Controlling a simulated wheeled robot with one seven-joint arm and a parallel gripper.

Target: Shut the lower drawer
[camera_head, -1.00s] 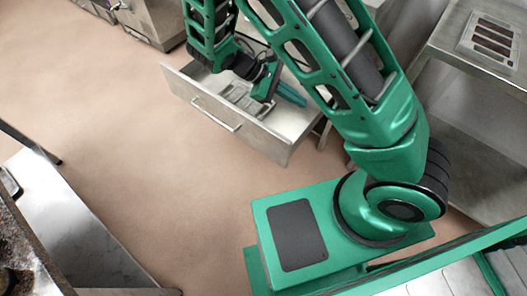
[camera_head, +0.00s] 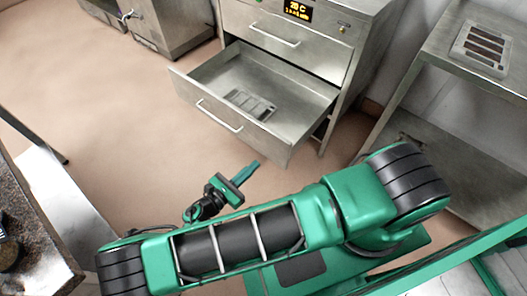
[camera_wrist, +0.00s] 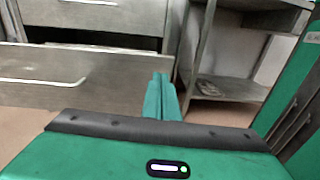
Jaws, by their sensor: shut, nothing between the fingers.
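The lower drawer (camera_head: 225,127) stands pulled out from a steel cabinet in the head view. A grey mould with several slots (camera_head: 249,104) lies inside it. The drawer has a bar handle (camera_head: 219,115) on its front. My gripper (camera_head: 254,165) is shut and empty, in front of the drawer and apart from it, below its front panel in the picture. In the wrist view my gripper (camera_wrist: 161,92) points toward the cabinet, with the drawer front (camera_wrist: 75,80) to the left of the fingertips.
The upper drawer (camera_head: 290,42) is shut, under a panel with a lit display (camera_head: 298,10). A steel table (camera_head: 470,62) with a slotted mould (camera_head: 484,48) stands at the right. Another cabinet (camera_head: 165,25) is at the back left. The floor left of the drawer is clear.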

